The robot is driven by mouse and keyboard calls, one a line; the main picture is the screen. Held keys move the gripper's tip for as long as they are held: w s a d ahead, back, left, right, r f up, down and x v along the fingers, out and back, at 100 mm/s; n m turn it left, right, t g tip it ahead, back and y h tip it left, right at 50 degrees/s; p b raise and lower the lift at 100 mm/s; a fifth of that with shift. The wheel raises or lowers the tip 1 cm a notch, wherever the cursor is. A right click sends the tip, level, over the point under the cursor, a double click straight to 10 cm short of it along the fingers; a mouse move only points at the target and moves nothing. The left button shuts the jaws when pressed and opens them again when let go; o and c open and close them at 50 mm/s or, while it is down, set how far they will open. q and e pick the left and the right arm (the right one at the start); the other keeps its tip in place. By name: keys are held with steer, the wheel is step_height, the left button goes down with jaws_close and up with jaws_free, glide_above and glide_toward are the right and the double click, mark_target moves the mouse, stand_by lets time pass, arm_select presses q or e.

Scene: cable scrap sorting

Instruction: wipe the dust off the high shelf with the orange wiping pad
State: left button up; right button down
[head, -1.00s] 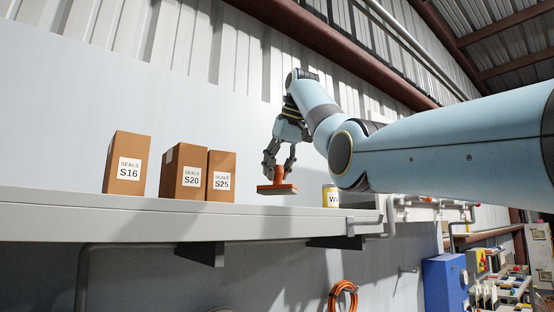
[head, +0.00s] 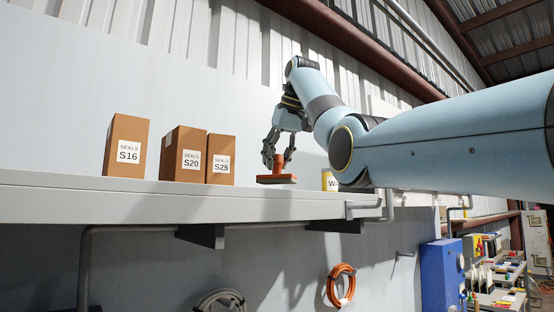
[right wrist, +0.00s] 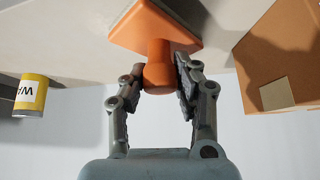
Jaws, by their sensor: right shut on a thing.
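The orange wiping pad (head: 277,179) has a flat base and an upright handle. My right gripper (head: 279,160) is shut on its handle, above the high shelf (head: 120,199). In the right wrist view the two fingers of the right gripper (right wrist: 164,88) close around the orange knob of the pad (right wrist: 160,30). The pad's base is close to the shelf top; whether it touches cannot be told. The shelf's top surface is seen from below its edge in the head view, so dust on it cannot be seen. My left gripper is not in view.
Cardboard boxes labelled S16 (head: 126,146), S20 (head: 184,154) and S25 (head: 221,159) stand on the shelf left of the pad. A yellow-labelled can (head: 329,180) stands to its right, partly behind my arm. Shelf between S25 and the can is otherwise clear.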

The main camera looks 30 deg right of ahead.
steer(key=shift+f+b, duration=0.65)
steer(key=shift+f, duration=0.25)
steer(key=shift+d, duration=0.1)
